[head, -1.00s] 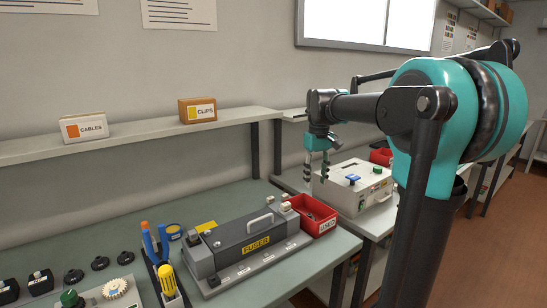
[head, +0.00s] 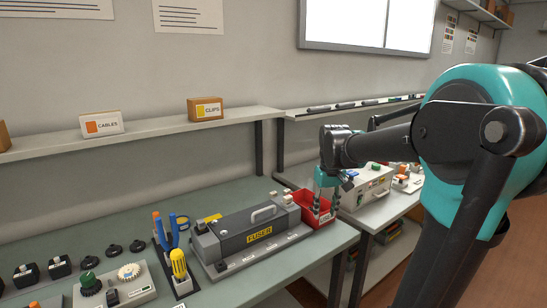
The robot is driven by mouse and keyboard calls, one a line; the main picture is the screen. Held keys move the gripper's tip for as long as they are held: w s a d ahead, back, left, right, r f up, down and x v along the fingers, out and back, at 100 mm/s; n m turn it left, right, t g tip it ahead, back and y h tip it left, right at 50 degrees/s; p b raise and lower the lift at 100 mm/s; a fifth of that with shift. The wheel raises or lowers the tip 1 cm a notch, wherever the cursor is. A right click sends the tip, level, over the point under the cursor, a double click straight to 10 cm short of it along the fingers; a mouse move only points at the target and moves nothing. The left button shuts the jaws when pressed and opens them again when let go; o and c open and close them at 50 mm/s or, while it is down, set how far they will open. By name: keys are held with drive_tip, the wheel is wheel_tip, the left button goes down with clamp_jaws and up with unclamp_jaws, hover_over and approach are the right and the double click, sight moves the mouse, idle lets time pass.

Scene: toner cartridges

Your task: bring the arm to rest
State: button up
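My arm (head: 385,145) reaches in from the right in the head view, its large teal joint (head: 470,100) filling much of that side. My gripper (head: 325,205) hangs down at the arm's end, with teal upper fingers and dark tips. The two fingers stand apart with a gap between them, and I see nothing held. In the picture the gripper overlaps the red bin (head: 311,213) at the right end of the bench. I cannot tell how far it is above or in front of the bin.
A grey fuser unit (head: 240,238) and a tool holder with a yellow screwdriver (head: 179,265) stand on the green bench (head: 215,291). A light-coloured instrument box (head: 368,188) sits on the right table. A wall shelf (head: 150,141) bears the cables and clips boxes.

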drive_tip(key=s+d+f+m+t, duration=0.2)
drive_tip(key=s+f, duration=1.4)
drive_tip(key=s, duration=0.1)
drive_tip(key=shift+d+f+m+t, duration=0.3)
drive_tip(key=shift+f+m+t, duration=0.05)
drive_tip(key=shift+m+t, duration=0.05)
